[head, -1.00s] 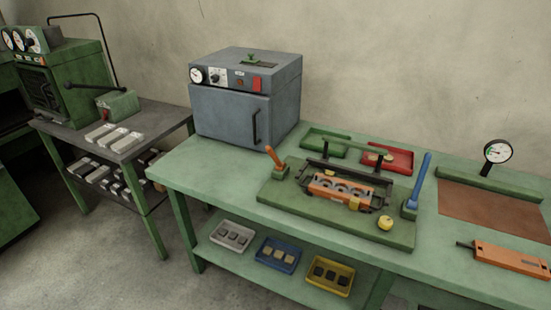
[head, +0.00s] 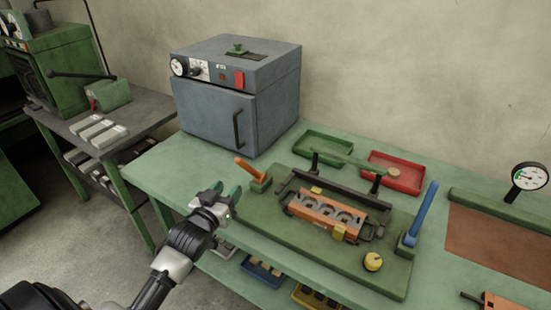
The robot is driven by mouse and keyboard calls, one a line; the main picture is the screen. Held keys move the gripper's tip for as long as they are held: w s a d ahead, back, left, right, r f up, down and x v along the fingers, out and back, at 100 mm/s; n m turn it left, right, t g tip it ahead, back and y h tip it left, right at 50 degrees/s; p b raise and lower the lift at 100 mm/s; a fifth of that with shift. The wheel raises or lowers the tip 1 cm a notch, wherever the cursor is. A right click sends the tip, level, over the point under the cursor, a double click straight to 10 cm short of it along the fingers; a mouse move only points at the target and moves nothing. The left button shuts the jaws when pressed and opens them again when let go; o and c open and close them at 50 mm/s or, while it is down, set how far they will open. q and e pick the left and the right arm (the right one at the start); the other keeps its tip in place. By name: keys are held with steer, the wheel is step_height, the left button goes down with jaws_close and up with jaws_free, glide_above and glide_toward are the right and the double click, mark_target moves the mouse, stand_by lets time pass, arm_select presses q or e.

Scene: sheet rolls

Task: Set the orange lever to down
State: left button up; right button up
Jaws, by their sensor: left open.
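The orange lever (head: 250,169) stands on a green block at the left end of the green fixture board (head: 265,220). Its handle leans up and to the left. My left gripper (head: 224,194) is open and empty, in front of the lever and a little to its lower left in the picture. A gap shows between the gripper and the lever. My right gripper is out of the frame.
The blue lever (head: 424,214) stands upright at the board's right end. An orange part (head: 326,214) sits in a black frame mid-board, with a yellow knob (head: 373,262) in front. A grey oven (head: 235,105) stands behind the orange lever. Green (head: 323,147) and red (head: 394,172) trays lie behind the board.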

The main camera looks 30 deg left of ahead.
mark_target(244, 165)
arm_select(q)
steer(key=w, duration=0.3)
steer(key=w+p, duration=0.1)
steer(key=w, duration=0.3)
steer(key=w+a, duration=0.1)
steer(key=w, duration=0.2)
steer(key=shift+w+r, duration=0.15)
steer(key=shift+r, duration=0.15)
jaws_close()
